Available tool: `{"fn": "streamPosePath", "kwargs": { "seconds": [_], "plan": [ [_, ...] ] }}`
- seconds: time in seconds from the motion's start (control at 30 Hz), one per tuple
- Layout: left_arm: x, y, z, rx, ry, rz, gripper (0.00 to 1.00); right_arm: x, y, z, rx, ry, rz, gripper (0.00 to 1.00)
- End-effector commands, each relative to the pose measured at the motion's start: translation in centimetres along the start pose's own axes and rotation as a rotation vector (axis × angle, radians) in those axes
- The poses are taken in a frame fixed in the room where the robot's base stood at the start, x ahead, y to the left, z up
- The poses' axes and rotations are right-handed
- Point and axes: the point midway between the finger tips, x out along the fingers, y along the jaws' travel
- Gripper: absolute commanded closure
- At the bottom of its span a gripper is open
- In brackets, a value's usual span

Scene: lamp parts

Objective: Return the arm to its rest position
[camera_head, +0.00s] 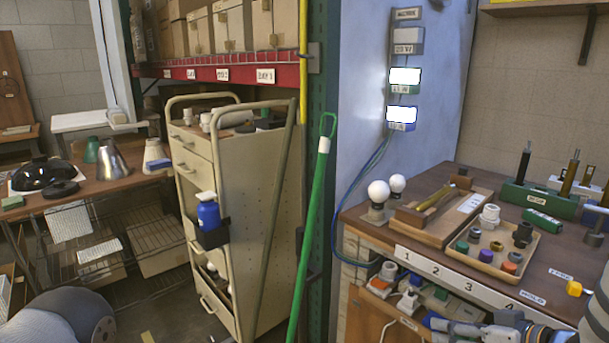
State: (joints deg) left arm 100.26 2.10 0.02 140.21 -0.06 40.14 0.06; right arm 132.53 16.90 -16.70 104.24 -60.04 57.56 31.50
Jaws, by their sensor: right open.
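My right gripper (456,328) is at the bottom right, low in front of the bench's front edge, with its arm coming in from the right. It is open, and I see nothing held in it. The picture's bottom edge cuts off part of it. A grey rounded link of my left arm shows at the bottom left; the left gripper is out of view. Two white bulbs (378,191) stand at the left end of the workbench (380,233). A shallow tray (467,262) on the bench holds several small coloured parts.
A yellow piece (574,289) lies near the right front. A beige cart (258,200) and a green pole (315,220) stand left of the bench.

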Motion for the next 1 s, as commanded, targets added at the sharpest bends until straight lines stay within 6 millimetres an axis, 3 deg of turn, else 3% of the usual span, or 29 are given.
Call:
{"fn": "streamPosePath", "kwargs": {
  "seconds": [0.1, 0.17, 0.3, 0.43, 0.53, 0.67, 0.77, 1.0],
  "plan": [
    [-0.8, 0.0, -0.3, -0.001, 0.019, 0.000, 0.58, -0.3, -3.0, 9.4, 0.119, -0.179, 0.098, 0.58],
    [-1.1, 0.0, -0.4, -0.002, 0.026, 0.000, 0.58, -1.3, -4.6, 14.4, 0.167, -0.287, 0.149, 0.58],
    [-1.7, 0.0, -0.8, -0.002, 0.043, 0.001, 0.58, -6.3, -8.9, 24.8, 0.250, -0.565, 0.252, 0.58],
    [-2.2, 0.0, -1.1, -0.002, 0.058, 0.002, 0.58, -13.0, -13.2, 32.1, 0.292, -0.827, 0.321, 0.58],
    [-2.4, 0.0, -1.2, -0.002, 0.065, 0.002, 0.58, -17.7, -15.8, 35.4, 0.305, -0.987, 0.354, 0.58],
    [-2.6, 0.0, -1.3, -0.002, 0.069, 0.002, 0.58, -21.4, -17.6, 37.2, 0.309, -1.104, 0.376, 0.58],
    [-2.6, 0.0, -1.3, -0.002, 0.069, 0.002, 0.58, -22.2, -18.0, 37.6, 0.310, -1.132, 0.381, 0.58],
    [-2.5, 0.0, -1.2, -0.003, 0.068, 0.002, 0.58, -22.2, -17.9, 37.6, 0.311, -1.130, 0.383, 0.58]
  ]
}}
